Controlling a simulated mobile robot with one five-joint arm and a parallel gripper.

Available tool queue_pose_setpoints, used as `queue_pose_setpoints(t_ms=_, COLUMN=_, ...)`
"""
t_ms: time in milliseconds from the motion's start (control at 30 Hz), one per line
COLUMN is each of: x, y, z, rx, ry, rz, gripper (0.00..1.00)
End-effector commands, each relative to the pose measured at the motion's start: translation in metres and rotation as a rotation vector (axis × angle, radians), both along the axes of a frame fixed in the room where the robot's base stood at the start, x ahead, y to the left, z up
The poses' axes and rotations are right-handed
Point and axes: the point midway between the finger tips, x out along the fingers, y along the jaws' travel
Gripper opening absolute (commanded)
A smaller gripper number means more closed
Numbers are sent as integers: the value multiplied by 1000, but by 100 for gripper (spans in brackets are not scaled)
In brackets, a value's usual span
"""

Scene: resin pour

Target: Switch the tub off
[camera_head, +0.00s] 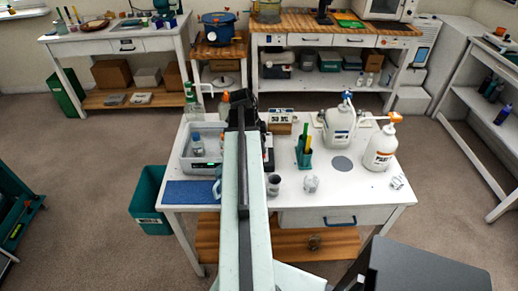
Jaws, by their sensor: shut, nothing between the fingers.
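The tub (187,163) is a pale grey open box at the left of the white table, left of my arm. A dark strip (207,165) with a small greenish mark shows on its front side. A clear bottle with a blue label (197,145) stands in it. The switch itself is too small to make out. My gripper (240,96) is dark and appears shut and empty, above the back of the table, right of the tub. My arm hides part of the table beside the tub.
A green pen holder (303,157), white jug (338,125) and white pump bottle (380,148) stand to the right. A teal bin (149,207) is on the floor.

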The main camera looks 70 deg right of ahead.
Motion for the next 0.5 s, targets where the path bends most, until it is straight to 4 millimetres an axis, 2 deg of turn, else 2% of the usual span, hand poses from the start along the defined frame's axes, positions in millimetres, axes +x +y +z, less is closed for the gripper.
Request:
queue_pose_setpoints(t_ms=333, x=6, y=0, z=0, rx=-1, ry=-5, rz=8, gripper=0)
queue_pose_setpoints(t_ms=500, x=6, y=0, z=12, rx=-1, ry=-4, rz=9, gripper=0)
